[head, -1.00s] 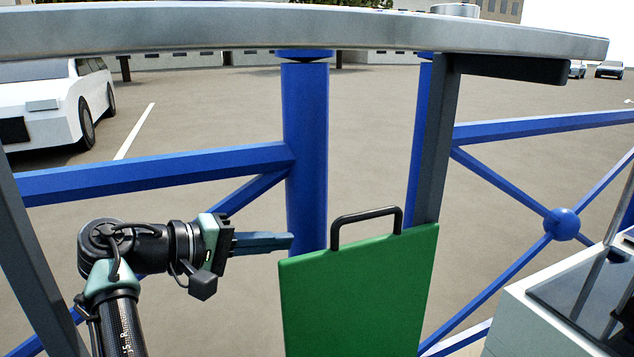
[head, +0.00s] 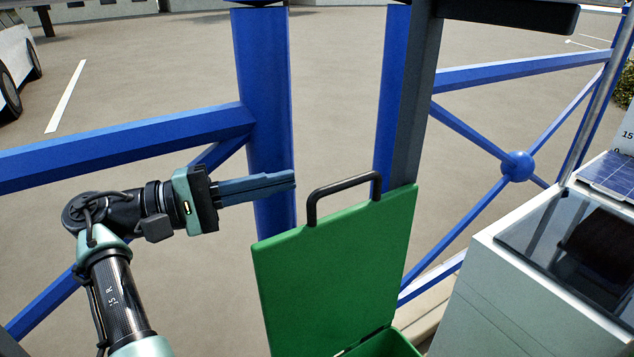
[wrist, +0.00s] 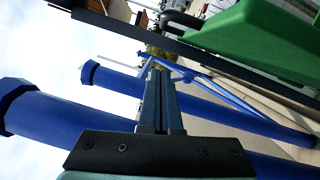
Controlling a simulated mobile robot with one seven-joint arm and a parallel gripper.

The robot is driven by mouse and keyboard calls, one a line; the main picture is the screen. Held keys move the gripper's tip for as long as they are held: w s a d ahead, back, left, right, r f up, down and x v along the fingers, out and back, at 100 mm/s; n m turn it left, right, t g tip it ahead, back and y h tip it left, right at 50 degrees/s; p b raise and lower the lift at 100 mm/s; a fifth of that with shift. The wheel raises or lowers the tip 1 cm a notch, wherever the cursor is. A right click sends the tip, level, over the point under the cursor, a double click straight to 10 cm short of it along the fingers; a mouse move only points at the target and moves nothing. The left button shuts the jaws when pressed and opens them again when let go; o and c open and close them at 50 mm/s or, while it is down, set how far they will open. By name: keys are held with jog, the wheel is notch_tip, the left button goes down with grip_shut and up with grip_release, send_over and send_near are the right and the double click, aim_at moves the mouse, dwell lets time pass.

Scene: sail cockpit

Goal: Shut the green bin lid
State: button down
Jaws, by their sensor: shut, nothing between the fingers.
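The green bin lid (head: 335,265) stands open, nearly upright, with a black handle (head: 342,184) on its top edge. Part of the green bin (head: 385,345) shows below it at the bottom edge; the rest is out of frame. My gripper (head: 294,180) is shut and empty, pointing right. In the head view its tip is just left of the handle and above the lid's top left corner; a gap shows between them. In the wrist view the lid (wrist: 260,42) is at the upper right, apart from the fingers (wrist: 160,75).
Blue posts (head: 262,110) and blue rails (head: 120,138) stand behind the lid. A dark grey post (head: 418,100) rises behind its right side. A pale box with a dark glass top (head: 500,290) stands at the right.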

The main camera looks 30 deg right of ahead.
jog(key=s+d+r+b, duration=0.1)
jog(key=s+d, duration=0.2)
jog(key=s, duration=0.2)
jog(key=shift+d, duration=0.3)
jog(key=shift+s+d+r, duration=0.1)
dwell(0.3)
